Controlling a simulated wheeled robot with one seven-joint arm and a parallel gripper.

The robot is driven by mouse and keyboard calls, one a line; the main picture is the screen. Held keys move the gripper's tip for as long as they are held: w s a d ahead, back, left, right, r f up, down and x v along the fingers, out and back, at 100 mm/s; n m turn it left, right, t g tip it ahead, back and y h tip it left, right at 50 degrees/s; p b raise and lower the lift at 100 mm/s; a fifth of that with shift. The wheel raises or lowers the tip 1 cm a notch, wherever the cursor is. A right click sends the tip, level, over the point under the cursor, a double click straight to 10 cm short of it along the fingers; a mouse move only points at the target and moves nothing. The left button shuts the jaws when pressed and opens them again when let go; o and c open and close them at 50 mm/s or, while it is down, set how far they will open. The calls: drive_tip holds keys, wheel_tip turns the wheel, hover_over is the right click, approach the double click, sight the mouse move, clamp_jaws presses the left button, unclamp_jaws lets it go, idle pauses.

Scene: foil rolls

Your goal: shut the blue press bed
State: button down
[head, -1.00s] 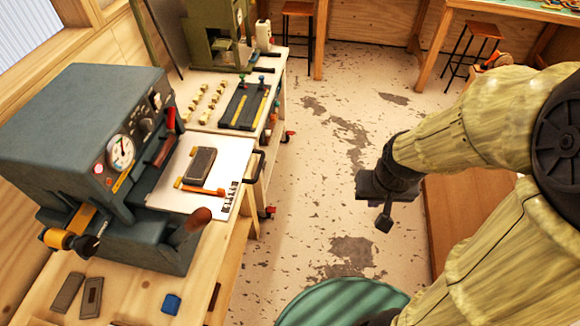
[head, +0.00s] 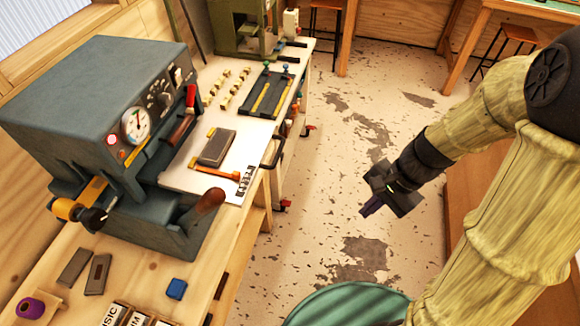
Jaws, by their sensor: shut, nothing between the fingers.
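The blue-grey press (head: 95,85) stands on the wooden bench at the left, with a dial and knobs on its front. Its pale bed (head: 210,183) sticks out to the right of the body, pulled out over the bench edge. A dark block (head: 216,146) and an orange-handled tool (head: 217,173) lie on the bed. A dark handle (head: 271,152) is at the bed's right edge. My gripper (head: 376,207) is shut and empty, over the floor to the right of the bed and apart from it.
A blue block (head: 176,289) and dark slabs (head: 98,274) lie on the bench (head: 130,276). A green machine (head: 237,28) stands behind. The floor (head: 330,190) between bed and gripper is clear.

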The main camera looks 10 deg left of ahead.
sight(278, 159)
drive_tip(key=w+a+m+t+y+b, duration=0.1)
drive_tip(key=w+a+m+y+b, duration=0.2)
drive_tip(key=w+m+y, duration=0.2)
drive_tip(key=w+a+f+m+t+y+b, duration=0.1)
drive_tip(key=w+a+m+y+b, duration=0.2)
drive_tip(key=w+m+y, duration=0.3)
drive_tip(key=shift+w+a, duration=0.35)
drive_tip(key=shift+w, duration=0.4)
drive_tip(key=shift+f, duration=0.1)
drive_tip(key=p+x, duration=0.3)
drive_tip(key=x, duration=1)
drive_tip(key=shift+w+a, duration=0.15)
drive_tip(key=shift+a, duration=0.35)
